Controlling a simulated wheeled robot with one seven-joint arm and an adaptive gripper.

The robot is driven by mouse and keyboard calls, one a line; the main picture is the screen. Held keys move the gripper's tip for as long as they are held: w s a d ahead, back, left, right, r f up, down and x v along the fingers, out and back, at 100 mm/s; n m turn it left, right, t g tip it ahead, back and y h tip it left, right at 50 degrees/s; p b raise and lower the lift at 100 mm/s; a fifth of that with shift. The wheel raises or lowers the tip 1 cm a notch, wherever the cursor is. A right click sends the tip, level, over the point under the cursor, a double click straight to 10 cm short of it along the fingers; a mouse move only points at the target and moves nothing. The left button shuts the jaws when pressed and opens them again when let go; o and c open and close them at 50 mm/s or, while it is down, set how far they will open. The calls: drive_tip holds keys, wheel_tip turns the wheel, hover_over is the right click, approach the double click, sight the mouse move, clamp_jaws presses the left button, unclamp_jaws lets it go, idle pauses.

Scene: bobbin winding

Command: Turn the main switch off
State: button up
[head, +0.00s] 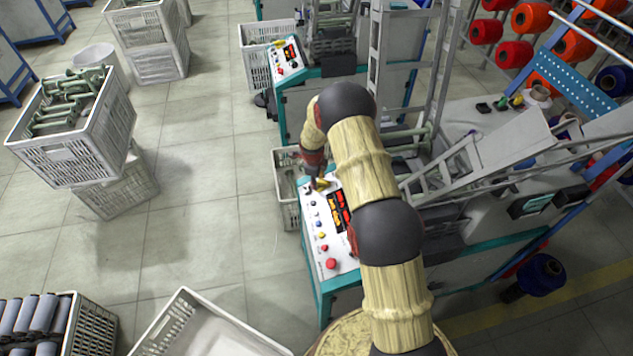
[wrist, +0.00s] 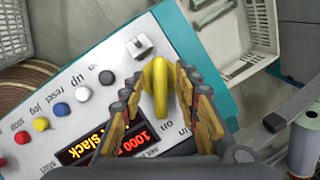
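The main switch is a yellow rotary knob (wrist: 157,88) on the white control panel (head: 330,245). In the wrist view its handle runs nearly up and down the picture, with "on" printed beside its lower end. In the head view the knob (head: 321,184) shows small at the panel's far end. My gripper (wrist: 160,72) has one finger on each side of the knob, with narrow gaps that make contact hard to judge. In the head view my gripper (head: 316,170) is at the knob, partly hidden by my arm.
A white crate (head: 287,190) stands beside the panel's far end. The winding machine's frame (head: 470,165) rises to the right. Open floor lies left.

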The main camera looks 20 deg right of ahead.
drive_tip(key=shift+f, duration=0.2)
drive_tip(key=shift+c, duration=0.6)
clamp_jaws()
